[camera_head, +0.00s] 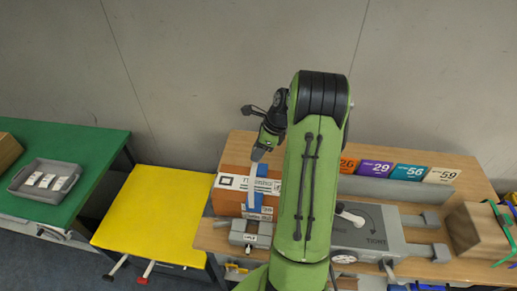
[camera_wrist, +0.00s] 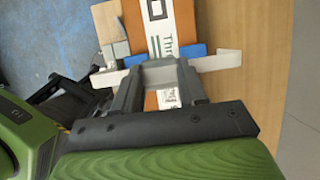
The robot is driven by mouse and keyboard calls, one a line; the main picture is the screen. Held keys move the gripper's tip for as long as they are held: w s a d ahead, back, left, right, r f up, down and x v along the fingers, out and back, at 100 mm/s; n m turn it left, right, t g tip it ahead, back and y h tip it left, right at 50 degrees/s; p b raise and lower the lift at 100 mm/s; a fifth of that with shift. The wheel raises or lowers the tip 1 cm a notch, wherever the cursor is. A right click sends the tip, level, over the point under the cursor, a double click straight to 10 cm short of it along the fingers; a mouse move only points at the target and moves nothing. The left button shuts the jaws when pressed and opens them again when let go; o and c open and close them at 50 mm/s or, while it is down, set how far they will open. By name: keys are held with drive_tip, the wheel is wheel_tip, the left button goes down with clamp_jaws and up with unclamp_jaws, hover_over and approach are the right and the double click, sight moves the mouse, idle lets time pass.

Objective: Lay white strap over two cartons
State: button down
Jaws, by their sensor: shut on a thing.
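My gripper (camera_head: 258,154) points down over an orange-brown carton (camera_head: 232,174) on the wooden table. It is shut on a white strap (camera_head: 252,184), which hangs down from it in the head view. In the wrist view the gripper (camera_wrist: 160,68) has the strap (camera_wrist: 225,61) between its fingers, with ends sticking out left and right across the carton (camera_wrist: 134,20). The carton has a white printed label (camera_wrist: 172,20) and blue pieces (camera_wrist: 194,51) beside the strap. Whether the strap touches the carton, and where a second carton begins, I cannot tell.
A grey clamp-like fixture (camera_head: 365,228) stands right of the carton, partly behind my arm. Coloured number cards (camera_head: 410,171) line the back. Another brown box (camera_head: 477,229) with green straps is at far right. A yellow table (camera_head: 155,215) and a grey tray (camera_head: 24,183) are left.

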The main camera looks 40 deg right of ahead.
drive_tip(key=shift+s+d+f+b, duration=0.1)
drive_tip(key=shift+f+b, duration=0.4)
drive_tip(key=shift+f, duration=0.1)
drive_tip(key=shift+s+d+f+b, duration=0.1)
drive_tip(key=shift+f+b, duration=0.4)
drive_tip(key=shift+f, duration=0.1)
drive_tip(key=shift+a+f+b, duration=0.1)
drive_tip(key=shift+f+b, duration=3.55)
drive_tip(key=shift+f, duration=2.05)
drive_tip(key=c, duration=0.5)
unclamp_jaws()
drive_tip(key=shift+c, duration=0.2)
drive_tip(key=p+v, duration=0.3)
drive_tip(key=v, duration=1.2)
drive_tip(key=shift+r, duration=0.4)
